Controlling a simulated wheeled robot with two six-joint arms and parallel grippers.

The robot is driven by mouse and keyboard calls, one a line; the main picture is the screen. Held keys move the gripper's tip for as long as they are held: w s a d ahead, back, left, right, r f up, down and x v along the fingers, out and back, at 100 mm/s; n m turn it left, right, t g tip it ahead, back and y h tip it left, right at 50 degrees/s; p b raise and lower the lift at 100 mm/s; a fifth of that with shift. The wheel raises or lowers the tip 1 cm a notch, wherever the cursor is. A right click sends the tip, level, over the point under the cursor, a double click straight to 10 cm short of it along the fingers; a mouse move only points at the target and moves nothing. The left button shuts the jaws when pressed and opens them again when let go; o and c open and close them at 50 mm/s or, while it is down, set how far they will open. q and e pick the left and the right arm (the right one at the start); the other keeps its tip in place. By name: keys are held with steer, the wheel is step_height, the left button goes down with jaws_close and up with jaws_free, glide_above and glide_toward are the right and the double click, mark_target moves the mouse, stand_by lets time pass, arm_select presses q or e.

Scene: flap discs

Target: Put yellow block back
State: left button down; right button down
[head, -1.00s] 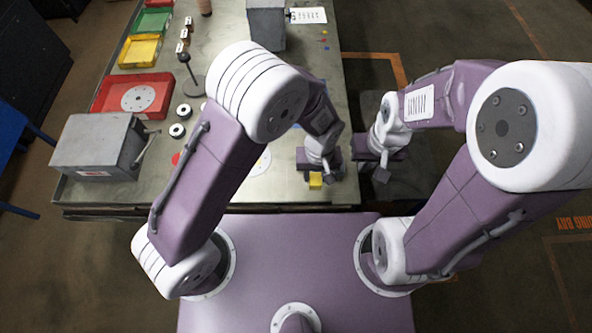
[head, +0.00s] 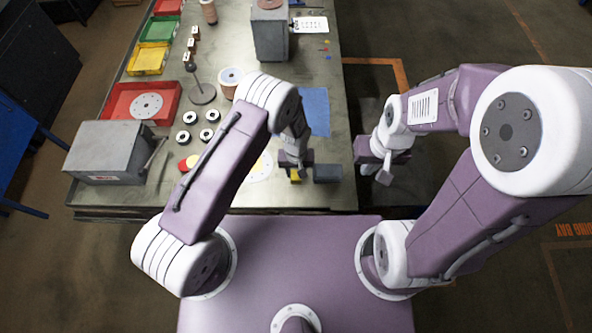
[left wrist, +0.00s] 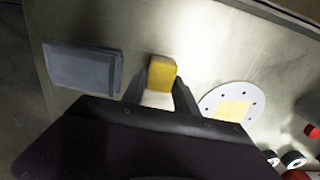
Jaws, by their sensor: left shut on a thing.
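The yellow block (head: 295,176) is between the fingers of my left gripper (head: 297,171), which is shut on it. In the left wrist view the block (left wrist: 162,73) sticks out past the fingertips. I cannot tell whether it touches the table. A white round plate with a yellow square (left wrist: 230,103) lies to the right of the block in the left wrist view, apart from it. In the head view this plate (head: 262,168) is left of the gripper, partly hidden by my arm. My right gripper (head: 381,165) is beyond the table's right edge; its fingers are unclear.
A blue-grey box (head: 327,174) stands just right of my left gripper. A blue mat (head: 315,110) lies behind it. A red tray (head: 118,101), several small spools, a grey machine (head: 110,155) and a small stand (head: 201,93) occupy the table's left side.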

arm_select(q)
steer(key=shift+a+f, duration=0.1)
steer(key=shift+f, duration=0.05)
steer(key=c, duration=0.9)
jaws_free()
steer(key=shift+s, duration=0.1)
steer(key=shift+c, duration=0.2)
steer(key=shift+r, duration=0.55)
step_height(320, 180, up, 11)
steer(key=b, duration=0.3)
steer(key=shift+r, duration=0.15)
